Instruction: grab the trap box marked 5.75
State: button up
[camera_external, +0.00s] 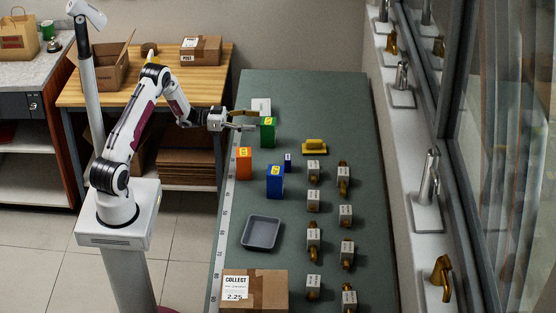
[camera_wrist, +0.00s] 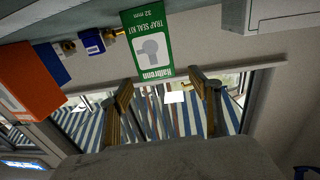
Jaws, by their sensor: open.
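A green box (camera_external: 268,133) stands upright on the green-grey bench, just in front of my gripper. Its label in the wrist view (camera_wrist: 147,45) reads TRAP SEAL KIT 32 mm; I see no 5.75 there. An orange box (camera_external: 244,162) and a blue box (camera_external: 275,182) stand nearer the camera, with yellow marks on top too small to read. Orange packaging (camera_wrist: 28,85) also shows in the wrist view. My gripper (camera_external: 254,120) is open and empty, level beside the green box; its fingers (camera_wrist: 160,80) point toward it. I cannot tell whether they touch it.
A small blue item (camera_external: 288,160) and a yellow object (camera_external: 314,146) lie nearby. Several brass fittings with grey tags (camera_external: 313,238) fill the right side. A grey tray (camera_external: 262,232) is empty. A carton (camera_external: 268,290) has a card reading COLLECT 2.25. A white card (camera_external: 261,106) is behind my gripper.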

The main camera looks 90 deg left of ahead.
aim_at(264, 121)
jog(key=shift+w+d, duration=0.25)
jog(key=shift+w, duration=1.05)
jog(key=shift+w+d, duration=0.25)
jog(key=shift+w, duration=1)
jog(key=shift+r, duration=0.1)
jog(key=c, duration=1.4)
